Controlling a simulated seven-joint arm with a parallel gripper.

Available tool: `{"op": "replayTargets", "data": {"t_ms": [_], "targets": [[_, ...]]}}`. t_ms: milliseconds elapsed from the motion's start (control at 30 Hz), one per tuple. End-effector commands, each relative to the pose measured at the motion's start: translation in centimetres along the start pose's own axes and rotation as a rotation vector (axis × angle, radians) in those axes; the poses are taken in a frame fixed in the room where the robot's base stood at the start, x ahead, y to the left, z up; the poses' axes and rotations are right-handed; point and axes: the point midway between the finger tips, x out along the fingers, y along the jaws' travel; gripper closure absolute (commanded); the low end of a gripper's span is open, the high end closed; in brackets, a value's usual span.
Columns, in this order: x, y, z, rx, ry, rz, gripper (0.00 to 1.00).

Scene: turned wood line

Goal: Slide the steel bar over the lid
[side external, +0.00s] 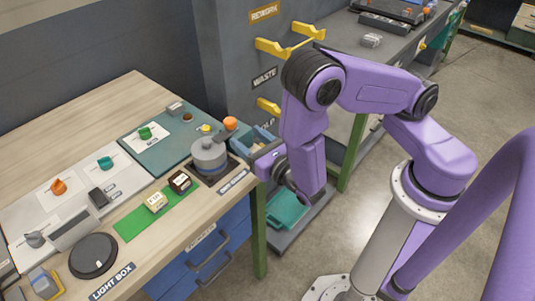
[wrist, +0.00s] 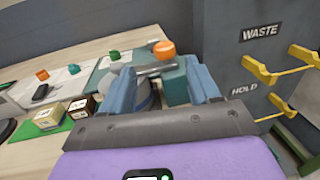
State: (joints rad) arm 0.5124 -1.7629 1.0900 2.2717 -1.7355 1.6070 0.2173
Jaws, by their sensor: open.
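A grey round pot with a lid (side external: 208,152) stands in a dark square tray at the right end of the bench. A steel bar (wrist: 154,69) shows between my fingers in the wrist view, with an orange knob (wrist: 164,48) at it; the orange knob (side external: 230,123) also shows in the side view beside the lid. My gripper (side external: 246,142) is at the bench's right edge, close beside the pot. In the wrist view my gripper (wrist: 161,72) is open, its two blue-grey fingers either side of the bar. Contact cannot be told. The pot (wrist: 145,95) is partly hidden by the left finger.
A green mat (side external: 132,223) with cream and dark blocks lies in front of the pot. A teal board (side external: 165,152) lies behind. Yellow hooks (side external: 272,47) stick out from the grey cabinet near my arm. A black disc (side external: 93,254) is at front left.

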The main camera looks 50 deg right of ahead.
Motion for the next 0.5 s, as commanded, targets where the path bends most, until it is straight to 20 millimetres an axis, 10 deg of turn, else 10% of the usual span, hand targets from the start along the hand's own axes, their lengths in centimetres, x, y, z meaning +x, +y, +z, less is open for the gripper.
{"op": "replayTargets", "data": {"t_ms": [500], "targets": [[-6.5,0.0,0.0,0.0,0.0,0.002,0.39]]}}
